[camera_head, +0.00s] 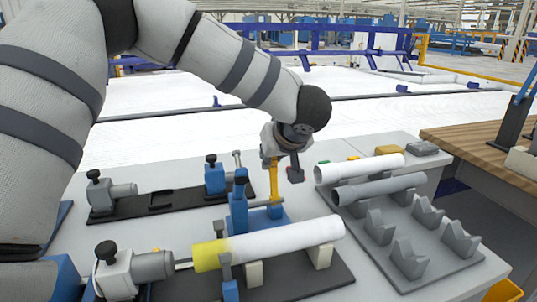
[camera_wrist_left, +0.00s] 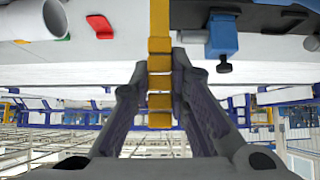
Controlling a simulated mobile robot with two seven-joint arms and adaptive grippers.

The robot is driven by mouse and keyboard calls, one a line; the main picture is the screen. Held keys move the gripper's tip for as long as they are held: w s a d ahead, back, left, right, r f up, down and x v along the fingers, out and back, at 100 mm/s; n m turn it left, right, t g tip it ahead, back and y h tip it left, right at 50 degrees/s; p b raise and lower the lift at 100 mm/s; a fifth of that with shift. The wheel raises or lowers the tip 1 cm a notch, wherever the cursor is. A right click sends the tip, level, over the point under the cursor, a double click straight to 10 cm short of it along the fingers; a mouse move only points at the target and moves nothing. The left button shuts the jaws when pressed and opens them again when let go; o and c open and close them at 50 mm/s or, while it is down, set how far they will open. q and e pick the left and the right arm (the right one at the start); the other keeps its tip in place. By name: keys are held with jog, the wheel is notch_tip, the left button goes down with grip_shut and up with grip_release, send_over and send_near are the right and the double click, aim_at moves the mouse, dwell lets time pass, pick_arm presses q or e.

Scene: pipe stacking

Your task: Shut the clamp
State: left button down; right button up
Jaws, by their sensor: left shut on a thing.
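The clamp (camera_head: 238,210) is a blue fixture on the front black plate, with a yellow handle (camera_head: 274,190) standing upright. My left gripper (camera_head: 283,160) is above the clamp, shut on the upper part of that handle. In the left wrist view the yellow handle (camera_wrist_left: 160,25) runs between the fingers of the left gripper (camera_wrist_left: 160,70). A white pipe (camera_head: 285,238) with a yellow end lies along the front plate beside the clamp. My right gripper is not in view.
A grey rack (camera_head: 450,262) at the right carries two loose pipes (camera_head: 360,168) at its back and has several empty cradles. A second black plate (camera_head: 155,204) with blue and grey fixtures lies behind the front one. A wooden table (camera_head: 480,145) stands at the far right.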

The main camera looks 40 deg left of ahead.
pick_arm(q)
jog(key=shift+s+d+r+t+y, duration=0.1)
jog(key=shift+s+d+t+y, duration=0.6)
jog(key=shift+d+t+y, duration=0.15)
jog(key=c, duration=1.5)
grip_release()
jog(key=shift+d, duration=0.1)
jog(key=v, duration=1.2)
jog(key=shift+w, duration=0.1)
